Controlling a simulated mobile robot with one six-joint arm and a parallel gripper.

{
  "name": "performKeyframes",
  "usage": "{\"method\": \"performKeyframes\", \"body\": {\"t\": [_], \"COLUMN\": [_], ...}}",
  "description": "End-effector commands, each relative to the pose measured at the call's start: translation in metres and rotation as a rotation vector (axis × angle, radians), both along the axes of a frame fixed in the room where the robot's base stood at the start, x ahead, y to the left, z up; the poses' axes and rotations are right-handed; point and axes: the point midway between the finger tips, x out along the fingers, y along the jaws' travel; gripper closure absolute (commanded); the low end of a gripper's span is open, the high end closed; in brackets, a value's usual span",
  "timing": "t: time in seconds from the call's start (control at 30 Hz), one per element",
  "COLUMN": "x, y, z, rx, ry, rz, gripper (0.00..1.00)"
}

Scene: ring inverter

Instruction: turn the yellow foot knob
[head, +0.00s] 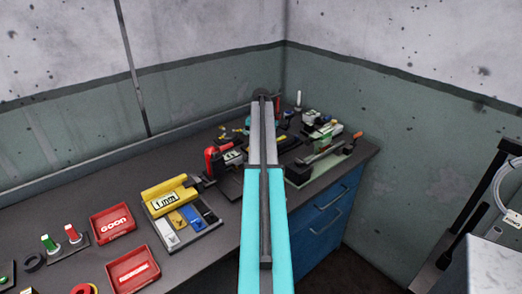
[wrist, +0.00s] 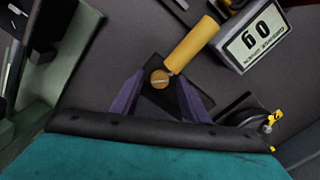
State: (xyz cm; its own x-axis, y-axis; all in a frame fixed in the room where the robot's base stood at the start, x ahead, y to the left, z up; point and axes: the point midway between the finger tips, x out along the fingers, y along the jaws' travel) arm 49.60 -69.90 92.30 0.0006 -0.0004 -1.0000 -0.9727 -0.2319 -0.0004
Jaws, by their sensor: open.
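In the wrist view, a small round yellow knob (wrist: 160,78) with a slot line across it sits on a dark block. A yellow cylinder (wrist: 191,46) rises up and to the right just beside it. I cannot tell for sure which of the two yellow parts is the foot knob. My gripper (wrist: 161,83) has its two purple fingers spread, one on each side of the round knob, with visible gaps. I cannot tell whether the fingertips are level with it. In the head view my arm hides the gripper.
A black round part with a small yellow piece (wrist: 268,124) is near the right finger. In the head view, red trays (head: 112,222) and a yellow "1mm" block (head: 168,196) stand left of my arm.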

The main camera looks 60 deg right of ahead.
Motion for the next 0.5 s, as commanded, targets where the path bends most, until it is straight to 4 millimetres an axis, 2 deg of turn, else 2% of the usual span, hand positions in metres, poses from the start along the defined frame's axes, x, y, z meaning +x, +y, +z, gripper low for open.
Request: {"method": "performKeyframes", "body": {"t": [0.27,0.5], "x": [0.0,0.0], "y": [0.0,0.0], "z": [0.027,0.06], "rx": [0.0,-0.001], "ry": [0.0,-0.001], "rz": [0.0,0.0], "gripper": [0.59,0.59]}}
